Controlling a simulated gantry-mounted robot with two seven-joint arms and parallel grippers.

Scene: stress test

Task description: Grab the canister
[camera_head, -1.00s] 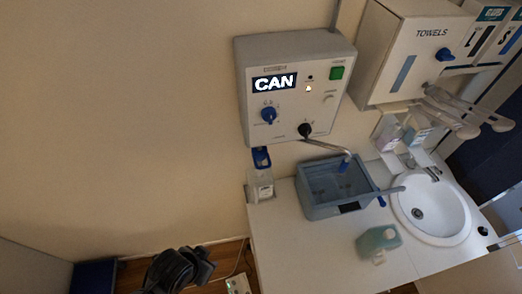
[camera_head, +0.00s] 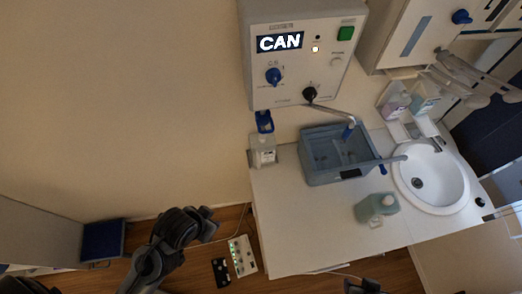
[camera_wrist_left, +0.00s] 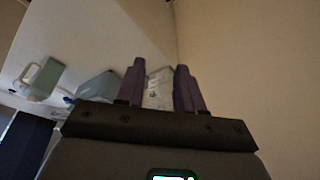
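The canister, a translucent green jug with a handle (camera_head: 377,208), stands on the white counter in front of the sink and basin in the head view. A greenish jug with a handle also shows at the left of the left wrist view (camera_wrist_left: 45,77). My left gripper (camera_wrist_left: 160,78) has its two purple fingers apart, with no held object visible. A whitish bottle shows beyond the gap between them. In the head view my left arm is low at left, away from the canister, its fingertips not discernible. I cannot make out my right gripper.
A grey-blue basin (camera_head: 325,174) and a white sink (camera_head: 436,205) occupy the counter. A pump bottle (camera_head: 263,150) stands at its left edge. A wall box reading CAN (camera_head: 292,85) hangs above. The counter's front left is clear (camera_head: 290,225).

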